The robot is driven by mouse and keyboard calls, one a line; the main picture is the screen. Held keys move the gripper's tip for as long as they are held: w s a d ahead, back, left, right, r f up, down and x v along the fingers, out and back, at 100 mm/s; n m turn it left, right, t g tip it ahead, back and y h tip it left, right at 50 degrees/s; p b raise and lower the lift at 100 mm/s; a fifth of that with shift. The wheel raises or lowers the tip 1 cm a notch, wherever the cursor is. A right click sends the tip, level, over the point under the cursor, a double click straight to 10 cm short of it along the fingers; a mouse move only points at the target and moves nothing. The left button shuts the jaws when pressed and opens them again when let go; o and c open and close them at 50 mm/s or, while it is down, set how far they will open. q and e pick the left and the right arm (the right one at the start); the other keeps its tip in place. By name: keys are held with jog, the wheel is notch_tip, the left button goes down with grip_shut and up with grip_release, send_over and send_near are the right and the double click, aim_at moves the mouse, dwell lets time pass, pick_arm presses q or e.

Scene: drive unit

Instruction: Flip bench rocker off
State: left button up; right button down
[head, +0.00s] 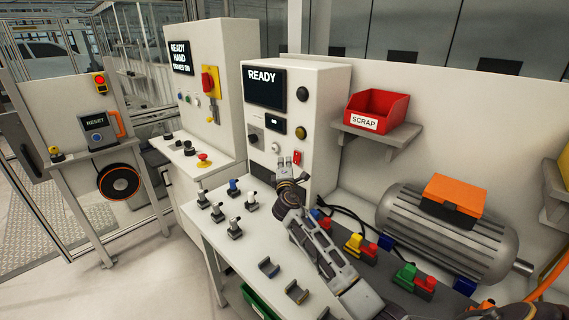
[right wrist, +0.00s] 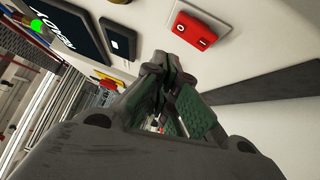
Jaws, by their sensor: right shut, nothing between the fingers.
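The bench rocker is a small red switch (head: 297,158) low on the front of the white bench cabinet with the READY screen. In the right wrist view the red rocker (right wrist: 196,27) fills the upper right, with a white O mark and a second mark on its face. Which side is pressed in, I cannot tell. My right gripper (head: 284,163) is shut and empty, just left of the rocker in the head view. In the right wrist view its fingertips (right wrist: 170,62) lie below and left of the rocker, apparently clear of it. My left gripper is not in view.
The cabinet's dark READY screen (head: 264,88), round buttons and a black knob (head: 253,138) sit close by. A red SCRAP bin (head: 376,108) stands on a shelf to the right. A grey motor (head: 450,233) and coloured connectors occupy the bench at right.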

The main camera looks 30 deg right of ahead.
jog(key=r+b+v, duration=0.1)
jog(key=r+v, duration=0.1)
jog(key=v, duration=0.7)
dwell(0.4)
dwell(0.4)
jog(key=shift+a, duration=0.1)
